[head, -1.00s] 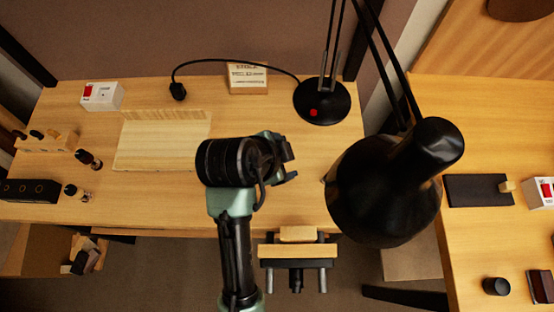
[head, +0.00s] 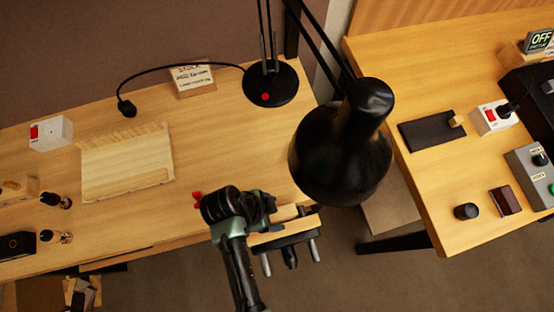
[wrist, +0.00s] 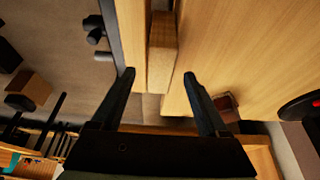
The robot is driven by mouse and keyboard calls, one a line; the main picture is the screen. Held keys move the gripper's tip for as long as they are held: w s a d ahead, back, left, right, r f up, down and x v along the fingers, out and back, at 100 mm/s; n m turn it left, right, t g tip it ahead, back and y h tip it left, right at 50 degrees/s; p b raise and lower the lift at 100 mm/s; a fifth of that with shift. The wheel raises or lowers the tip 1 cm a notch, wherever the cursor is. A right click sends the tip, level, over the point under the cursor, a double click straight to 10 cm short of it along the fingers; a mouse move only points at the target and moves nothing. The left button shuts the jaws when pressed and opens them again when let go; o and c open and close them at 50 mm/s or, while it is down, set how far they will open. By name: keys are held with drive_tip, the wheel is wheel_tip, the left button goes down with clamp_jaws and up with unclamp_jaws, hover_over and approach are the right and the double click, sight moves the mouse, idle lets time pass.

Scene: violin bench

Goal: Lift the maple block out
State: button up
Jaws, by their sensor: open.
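The maple block (head: 286,212) is a pale wooden piece in the vise (head: 288,240) at the bench's front edge. In the wrist view the block (wrist: 162,55) stands between the vise's wooden jaw (wrist: 133,45) and the bench edge. My gripper (head: 268,206) is beside the block in the head view and partly covers it and the vise. In the wrist view my gripper (wrist: 159,76) is open, with one fingertip on each side of the block's line. I see no finger touching the block. Its lower part is hidden.
The black lamp shade (head: 340,155) hangs close to the right of my gripper. The lamp base (head: 270,84) stands at the back. A pale wooden board (head: 125,165) lies on the bench to the left. A second bench (head: 430,180) is at right.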

sight(279, 215)
drive_tip(key=shift+x, duration=1.3)
drive_tip(key=shift+c, duration=0.3)
clamp_jaws()
